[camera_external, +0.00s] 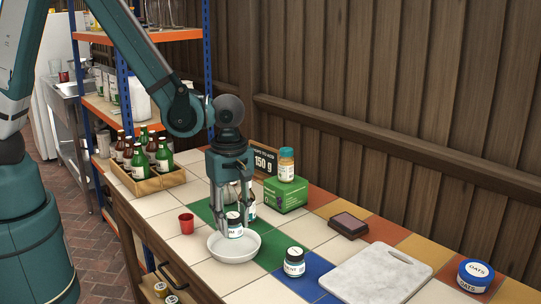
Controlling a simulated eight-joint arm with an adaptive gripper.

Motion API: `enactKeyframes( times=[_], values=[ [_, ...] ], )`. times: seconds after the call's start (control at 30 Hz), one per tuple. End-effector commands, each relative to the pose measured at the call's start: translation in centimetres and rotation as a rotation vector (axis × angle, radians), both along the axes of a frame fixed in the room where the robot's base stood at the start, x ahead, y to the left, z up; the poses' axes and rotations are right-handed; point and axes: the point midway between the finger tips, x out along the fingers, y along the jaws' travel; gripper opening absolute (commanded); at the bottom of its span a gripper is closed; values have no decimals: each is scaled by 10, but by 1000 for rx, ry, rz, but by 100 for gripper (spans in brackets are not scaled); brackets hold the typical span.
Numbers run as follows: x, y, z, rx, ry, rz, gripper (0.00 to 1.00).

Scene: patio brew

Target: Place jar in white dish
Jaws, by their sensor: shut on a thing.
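My gripper (234,224) points down and is shut on a small jar (236,231) with a white label. The jar is upright, over the back part of the white dish (234,258). I cannot tell whether the jar's base touches the dish. The fingers hide part of the jar. The dish is a shallow round bowl on the tiled counter. A similar jar (294,262) with a white lid top stands to the right of the dish, on the tiles. Another jar (252,209) is partly hidden behind my gripper.
A red cup (186,223) stands left of the dish. A wooden crate (148,184) of bottles is behind it. A dark pad (348,225), marble board (377,276) and oats tin (475,275) lie to the right.

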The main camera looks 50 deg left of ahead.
Motion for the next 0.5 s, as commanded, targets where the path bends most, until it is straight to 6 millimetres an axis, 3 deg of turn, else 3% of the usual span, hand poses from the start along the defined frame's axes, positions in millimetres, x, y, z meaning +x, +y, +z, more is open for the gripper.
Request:
enactKeyframes(
  times=[0.17,0.5],
  values=[
    [0,0,-3,0,0,0,18],
    [0,0,-33,0,0,0,18]
  ],
)
